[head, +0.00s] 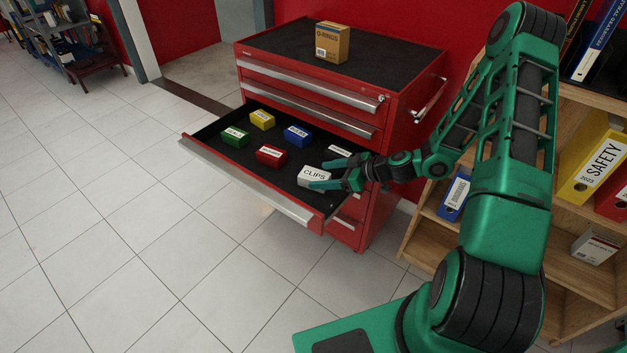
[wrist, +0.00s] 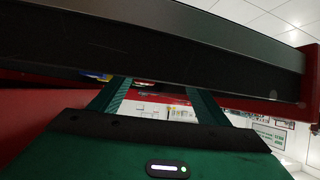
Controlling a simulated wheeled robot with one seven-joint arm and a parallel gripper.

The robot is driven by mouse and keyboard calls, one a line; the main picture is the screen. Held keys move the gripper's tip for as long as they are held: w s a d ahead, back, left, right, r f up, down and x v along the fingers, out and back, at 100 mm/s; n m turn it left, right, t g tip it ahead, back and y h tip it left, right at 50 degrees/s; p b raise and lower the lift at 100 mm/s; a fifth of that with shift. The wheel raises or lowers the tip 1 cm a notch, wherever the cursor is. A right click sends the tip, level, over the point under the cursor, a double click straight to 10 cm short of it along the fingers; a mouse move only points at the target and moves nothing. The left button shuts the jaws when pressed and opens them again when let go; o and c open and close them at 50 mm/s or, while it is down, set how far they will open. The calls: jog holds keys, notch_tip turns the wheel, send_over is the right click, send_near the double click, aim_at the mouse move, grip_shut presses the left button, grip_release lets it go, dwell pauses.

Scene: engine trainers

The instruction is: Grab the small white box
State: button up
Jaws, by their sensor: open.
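The small white box (head: 311,178), lettered "CLIPS", sits in the front right part of the open drawer. My gripper (head: 322,174) is open and reaches in from the right at this box. One green finger shows at its back side and the other at its front side; the fingers partly cover it. Whether they touch it I cannot tell. In the wrist view my gripper's fingers (wrist: 160,94) are apart, and a pale area shows between them that I cannot clearly identify as the box. A dark bar crosses above them.
The red cabinet's open drawer (head: 216,162) also holds green (head: 236,137), yellow (head: 262,119), blue (head: 297,135) and red (head: 271,156) boxes, and a white-labelled one (head: 340,152) behind my gripper. An orange box (head: 332,42) stands on top. A wooden shelf (head: 420,235) is at right.

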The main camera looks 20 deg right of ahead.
aim_at(314, 174)
jog(key=x, duration=0.4)
jog(key=shift+w+a, duration=0.1)
jog(key=c, duration=1.2)
jog(key=shift+r, duration=0.1)
jog(key=shift+r, duration=0.1)
